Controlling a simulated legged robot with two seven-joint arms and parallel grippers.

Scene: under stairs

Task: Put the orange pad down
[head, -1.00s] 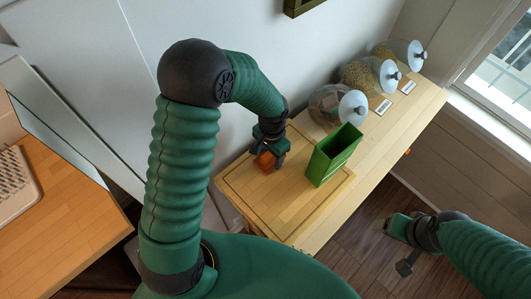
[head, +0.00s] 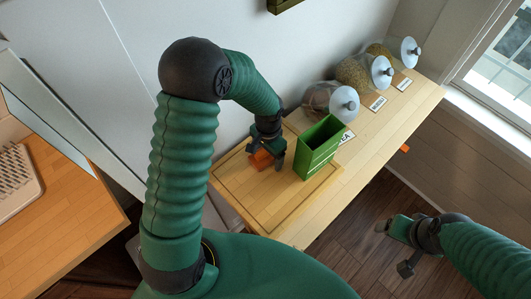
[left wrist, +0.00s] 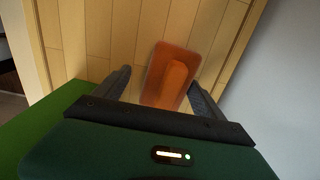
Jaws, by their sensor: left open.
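The orange pad (head: 261,160) is at the wooden cutting board (head: 246,208), beside the green box. It shows in the left wrist view (left wrist: 170,75) as a flat orange slab with a raised block on top. My left gripper (head: 268,163) is over the pad. Its fingers are apart, one to each side of the pad in the wrist view, with a gap at the left finger. Whether the pad lies fully flat is hard to tell. My right gripper (head: 388,228) hangs over the floor at the right, away from the pad; its fingers are too small to judge.
A green open-topped box (head: 318,152) stands close to the right of my left gripper. The board's front part is clear. Another wooden surface (head: 60,215) is at the left.

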